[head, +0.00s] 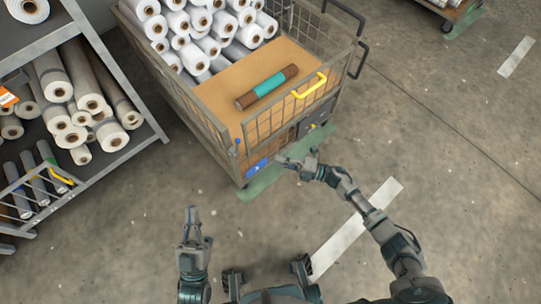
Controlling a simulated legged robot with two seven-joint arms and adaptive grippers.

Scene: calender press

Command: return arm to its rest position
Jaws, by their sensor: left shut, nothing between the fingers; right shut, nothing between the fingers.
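My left gripper (191,214) is shut and empty, pointing up over the bare floor at the lower middle of the head view. My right gripper (281,160) is shut and empty. My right arm reaches up and left from the lower right, and the gripper's tip shows just in front of the cart's near lower edge. I cannot tell whether it touches the cart.
A wire cart (221,137) holds many white rolls (195,62) and a brown roll with a teal band (268,87) on a cardboard-coloured surface. It has a yellow handle (310,85). A shelf (133,150) with rolls stands left.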

